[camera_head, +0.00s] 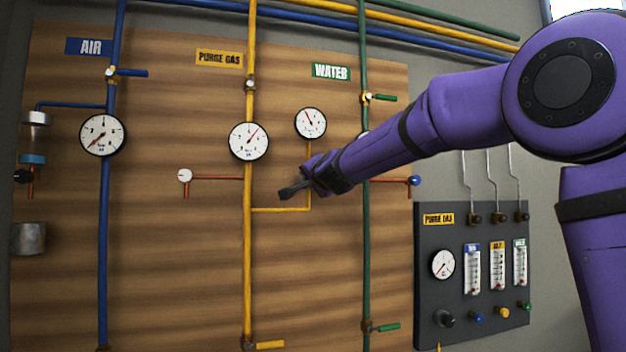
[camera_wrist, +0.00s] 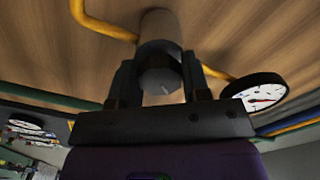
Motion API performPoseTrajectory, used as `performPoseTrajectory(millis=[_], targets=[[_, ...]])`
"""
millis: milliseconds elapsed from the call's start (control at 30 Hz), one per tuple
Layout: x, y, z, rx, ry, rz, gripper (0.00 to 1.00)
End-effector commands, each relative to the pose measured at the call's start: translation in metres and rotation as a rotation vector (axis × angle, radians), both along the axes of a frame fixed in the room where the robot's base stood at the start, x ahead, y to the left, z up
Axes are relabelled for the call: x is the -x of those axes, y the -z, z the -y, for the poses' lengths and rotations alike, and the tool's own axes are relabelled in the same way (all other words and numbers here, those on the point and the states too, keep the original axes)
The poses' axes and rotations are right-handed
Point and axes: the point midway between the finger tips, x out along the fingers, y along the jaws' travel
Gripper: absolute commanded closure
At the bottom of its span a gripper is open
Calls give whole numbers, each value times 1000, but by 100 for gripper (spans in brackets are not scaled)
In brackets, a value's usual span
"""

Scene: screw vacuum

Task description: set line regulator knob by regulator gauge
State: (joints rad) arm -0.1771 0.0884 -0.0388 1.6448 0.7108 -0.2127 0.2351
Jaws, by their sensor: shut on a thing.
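The regulator knob (camera_wrist: 158,50) is a grey cylinder in the middle of the wrist view, with yellow pipe on both sides. My gripper (camera_wrist: 158,76) is shut on it, one dark finger on each side. In the head view my gripper (camera_head: 293,190) is at the yellow branch pipe, and the knob is hidden there by my gripper and arm. A small round gauge (camera_head: 310,123) stands on the branch above my gripper, its red needle pointing up-left. A larger gauge (camera_head: 249,141) is on the main yellow line, its needle pointing up-right. A gauge (camera_wrist: 254,94) also shows at the right of the wrist view.
The blue air line with its gauge (camera_head: 103,135) is at the left. The green water line (camera_head: 367,250) runs behind my arm. A red-stemmed valve (camera_head: 215,178) juts left of the yellow line. A dark panel (camera_head: 425,300) with flowmeters is at the lower right.

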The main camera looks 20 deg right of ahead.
Motion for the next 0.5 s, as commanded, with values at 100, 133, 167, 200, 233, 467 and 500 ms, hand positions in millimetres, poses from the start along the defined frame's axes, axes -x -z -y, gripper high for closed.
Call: performPoseTrajectory(millis=[100,133,167,200,233,467,500], targets=[[0,1,0,1,0,-2,80],[0,1,0,1,0,-2,80],[0,1,0,1,0,-2,50],[0,1,0,1,0,-2,41],[0,1,0,1,0,-2,34],[0,0,0,1,1,-1,31],[0,0,0,1,1,-1,31]])
